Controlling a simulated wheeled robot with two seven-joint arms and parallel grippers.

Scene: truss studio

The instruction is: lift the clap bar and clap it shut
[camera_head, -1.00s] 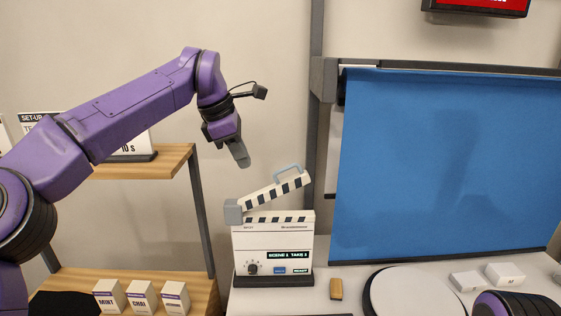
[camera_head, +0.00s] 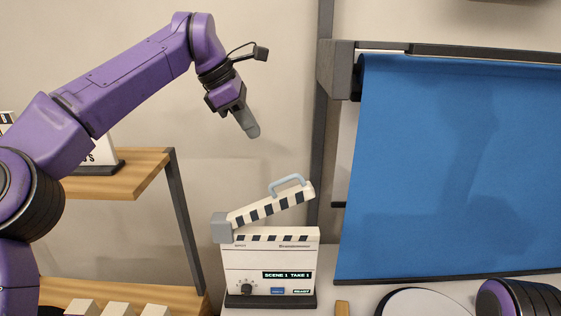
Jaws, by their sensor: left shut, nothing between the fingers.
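The clapperboard (camera_head: 269,264) stands upright on the white table, its small display reading "SCENE 1 TAKE 1". Its striped clap bar (camera_head: 268,209) is tilted up, hinged at the grey block on the left, with its right end raised. A light blue-grey handle (camera_head: 287,184) arches over the bar's right part. My left gripper (camera_head: 253,131) is shut and empty, pointing down, in the picture above and a little left of the handle and apart from it. My right gripper is not in view; only a part of my right arm shows at the bottom right.
A blue backdrop (camera_head: 450,170) hangs at the right from a dark frame (camera_head: 326,150). A wooden shelf (camera_head: 125,178) stands at the left, with several small boxes (camera_head: 115,308) on its lower board. A round white disc (camera_head: 430,303) lies right of the clapperboard.

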